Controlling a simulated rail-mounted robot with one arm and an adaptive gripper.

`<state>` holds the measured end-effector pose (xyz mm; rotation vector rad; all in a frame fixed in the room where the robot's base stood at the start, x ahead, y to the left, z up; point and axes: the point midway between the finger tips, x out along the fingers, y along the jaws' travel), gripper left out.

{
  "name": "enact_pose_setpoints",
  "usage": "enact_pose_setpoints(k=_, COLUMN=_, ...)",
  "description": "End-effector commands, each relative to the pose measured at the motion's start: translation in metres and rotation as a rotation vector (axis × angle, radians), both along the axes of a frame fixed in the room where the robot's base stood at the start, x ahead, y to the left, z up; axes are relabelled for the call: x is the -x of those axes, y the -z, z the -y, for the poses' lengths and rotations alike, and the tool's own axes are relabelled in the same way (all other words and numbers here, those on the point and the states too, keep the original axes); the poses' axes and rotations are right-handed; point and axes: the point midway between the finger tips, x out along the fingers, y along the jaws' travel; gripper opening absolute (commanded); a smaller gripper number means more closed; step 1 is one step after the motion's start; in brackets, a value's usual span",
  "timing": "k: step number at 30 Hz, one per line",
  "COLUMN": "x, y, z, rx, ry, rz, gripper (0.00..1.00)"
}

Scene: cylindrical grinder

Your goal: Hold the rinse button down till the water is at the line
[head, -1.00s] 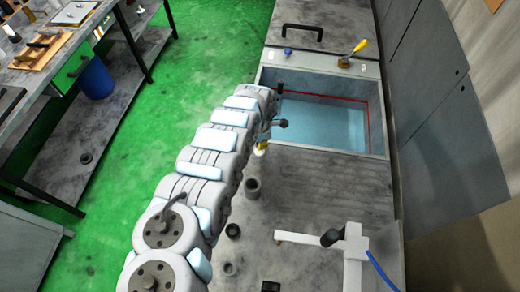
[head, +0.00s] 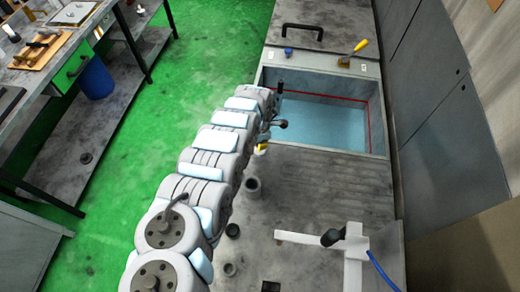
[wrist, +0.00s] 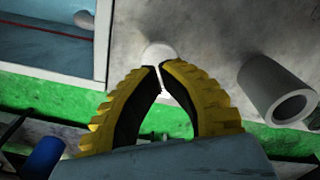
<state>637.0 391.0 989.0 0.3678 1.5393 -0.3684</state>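The basin (head: 374,118) stands in the bench top, with pale blue water (head: 320,122) inside. A red line (head: 325,97) runs along its inner walls, and the water surface looks close below it. A small white round knob (wrist: 160,52), which I take for the rinse button, sits on the grey bench top beside the basin. My gripper (wrist: 160,67) has its yellow fingers drawn together, tips almost meeting, at the knob's near edge. I cannot tell whether they press it. In the head view my gripper (head: 262,148) is partly hidden by my arm.
A grey hollow cylinder (wrist: 277,92) stands close to the right of my gripper in the wrist view. Several dark cups stand along the bench's left edge. A yellow-handled lever (head: 360,47) is behind the basin. A white bracket (head: 352,245) stands at the front right.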

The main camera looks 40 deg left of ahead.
Motion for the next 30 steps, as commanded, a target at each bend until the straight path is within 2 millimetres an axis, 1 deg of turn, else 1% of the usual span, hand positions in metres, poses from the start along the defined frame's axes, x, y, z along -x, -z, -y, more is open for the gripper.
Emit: enact_pose_setpoints(k=30, x=-0.001, y=0.025, z=0.000, rx=-0.001, ry=0.001, rz=0.000, gripper=0.00)
